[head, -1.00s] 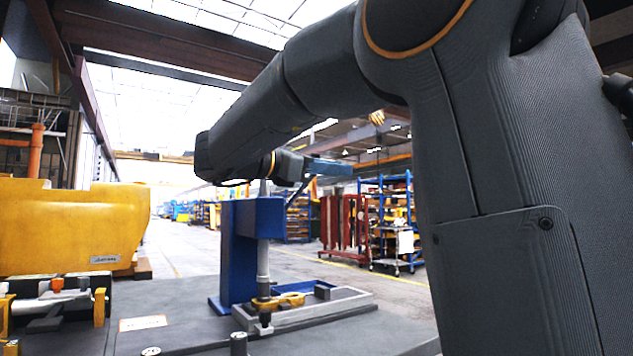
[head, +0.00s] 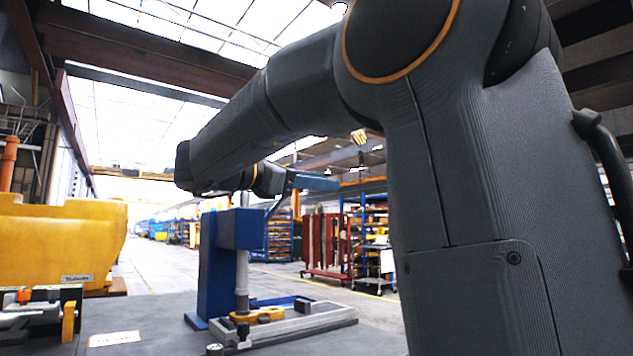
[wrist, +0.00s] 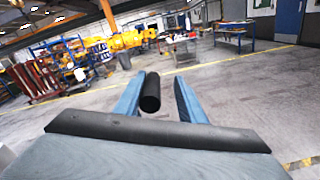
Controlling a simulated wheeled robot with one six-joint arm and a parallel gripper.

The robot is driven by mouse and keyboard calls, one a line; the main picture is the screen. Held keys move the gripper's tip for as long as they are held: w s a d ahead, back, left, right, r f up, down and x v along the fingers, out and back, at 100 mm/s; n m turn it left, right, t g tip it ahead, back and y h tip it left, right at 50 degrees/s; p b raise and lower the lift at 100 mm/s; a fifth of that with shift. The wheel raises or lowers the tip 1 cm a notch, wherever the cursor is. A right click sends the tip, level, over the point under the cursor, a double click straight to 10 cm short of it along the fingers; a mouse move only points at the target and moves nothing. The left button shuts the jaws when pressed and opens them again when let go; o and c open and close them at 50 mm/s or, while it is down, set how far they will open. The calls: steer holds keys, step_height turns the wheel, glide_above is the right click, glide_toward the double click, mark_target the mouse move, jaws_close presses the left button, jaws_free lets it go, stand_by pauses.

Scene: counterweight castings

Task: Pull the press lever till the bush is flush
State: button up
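The press is a blue frame (head: 212,265) on the grey bench, with a grey vertical ram (head: 242,272) under its head. A yellow part (head: 262,314) lies at the foot of the ram. The bush is too small or hidden to make out, so its seating cannot be judged. My gripper (head: 318,183) is above and right of the press head, with a thin dark rod slanting below it. In the wrist view, a black cylindrical grip (wrist: 150,92), apparently the lever's end, shows between my two blue fingers, which stand apart. A gap shows at its right side.
A grey tray-like base (head: 315,322) lies under the yellow part. A white label sheet (head: 114,339) lies on the bench. A large yellow casting (head: 55,240) stands at the left. Shelving and a red rack (head: 326,245) are far behind on open floor.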

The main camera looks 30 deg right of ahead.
steer(key=shift+w+f, duration=0.25)
steer(key=shift+f, duration=0.2)
steer(key=a, duration=0.7)
steer(key=shift+s+a+r, duration=0.3)
steer(key=shift+s+a, duration=0.1)
steer(key=shift+s+r, duration=0.1)
